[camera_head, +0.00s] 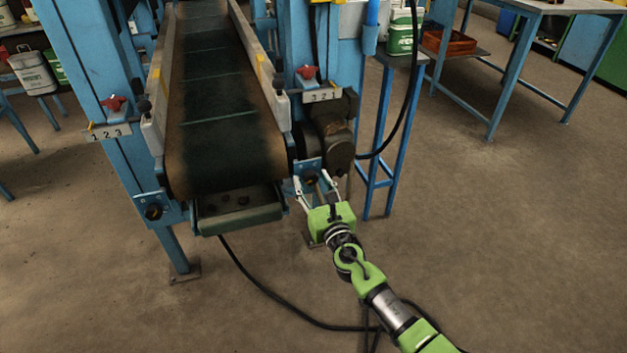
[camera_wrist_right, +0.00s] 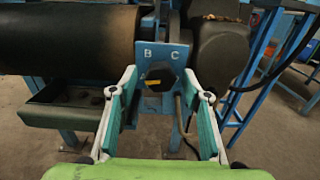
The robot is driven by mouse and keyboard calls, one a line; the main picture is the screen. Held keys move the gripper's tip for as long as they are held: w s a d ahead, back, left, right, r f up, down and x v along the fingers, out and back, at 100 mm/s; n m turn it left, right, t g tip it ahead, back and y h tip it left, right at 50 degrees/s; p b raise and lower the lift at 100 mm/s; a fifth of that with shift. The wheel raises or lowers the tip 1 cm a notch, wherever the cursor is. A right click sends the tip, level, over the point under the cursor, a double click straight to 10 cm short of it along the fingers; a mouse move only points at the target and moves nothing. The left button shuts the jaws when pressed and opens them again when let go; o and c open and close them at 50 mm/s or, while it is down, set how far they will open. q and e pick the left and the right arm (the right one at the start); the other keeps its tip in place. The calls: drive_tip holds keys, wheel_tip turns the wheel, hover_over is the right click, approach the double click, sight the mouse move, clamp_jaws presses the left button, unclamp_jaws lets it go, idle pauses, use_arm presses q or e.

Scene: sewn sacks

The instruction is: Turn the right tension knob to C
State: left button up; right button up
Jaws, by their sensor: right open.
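The right tension knob (camera_wrist_right: 158,78) is dark with a yellow mark on its face, on a blue plate (camera_wrist_right: 147,62) at the conveyor's near right corner. The letters B and C show above it; no A shows. The yellow mark points roughly left. My right gripper (camera_wrist_right: 160,75) is open, its two white-and-teal fingers to the left and right of the knob in the wrist view. I cannot tell whether they touch it. In the head view my right gripper (camera_head: 314,181) is at this corner and partly covers the knob. My left gripper is not in view.
The conveyor belt (camera_head: 215,120) ends left of my gripper, with a tray (camera_head: 240,213) under it. A left knob (camera_head: 153,211) and red switches (camera_head: 115,103) sit on the blue frame. A motor (camera_head: 335,140) is just above. Cables lie on the floor; the right floor is clear.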

drive_tip(key=c, duration=1.1)
